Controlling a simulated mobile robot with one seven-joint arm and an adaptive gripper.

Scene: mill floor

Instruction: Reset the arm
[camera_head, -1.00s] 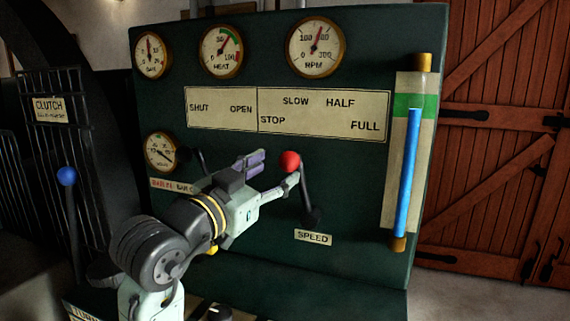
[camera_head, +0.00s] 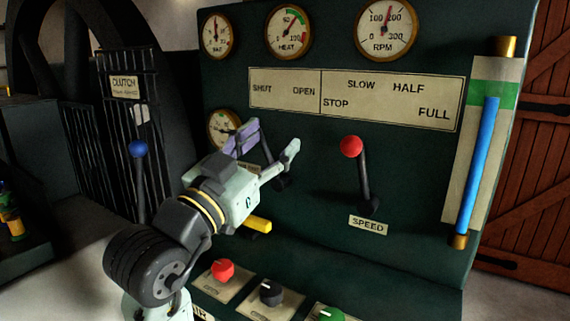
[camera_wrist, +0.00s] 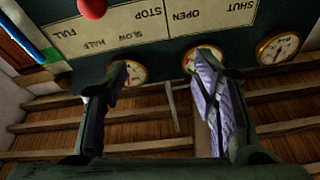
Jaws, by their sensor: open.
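My gripper (camera_head: 272,150) is in front of the dark green control panel (camera_head: 310,190), left of the speed lever. Its two fingers are spread wide with nothing between them. In the wrist view my gripper (camera_wrist: 160,90) also shows open and empty, with the panel's gauges beyond the fingers. The speed lever (camera_head: 364,180) has a red ball knob (camera_head: 351,146) and stands nearly upright, clear of my fingers. Its red knob also shows at the top of the wrist view (camera_wrist: 92,8). A second dark lever behind my fingers is mostly hidden.
A clutch lever with a blue knob (camera_head: 138,149) stands left of my arm. A red knob (camera_head: 222,270), a black knob (camera_head: 271,291) and a green knob (camera_head: 329,314) sit below. A blue sight tube (camera_head: 479,165) runs up the panel's right side. A yellow handle (camera_head: 257,224) is under my gripper.

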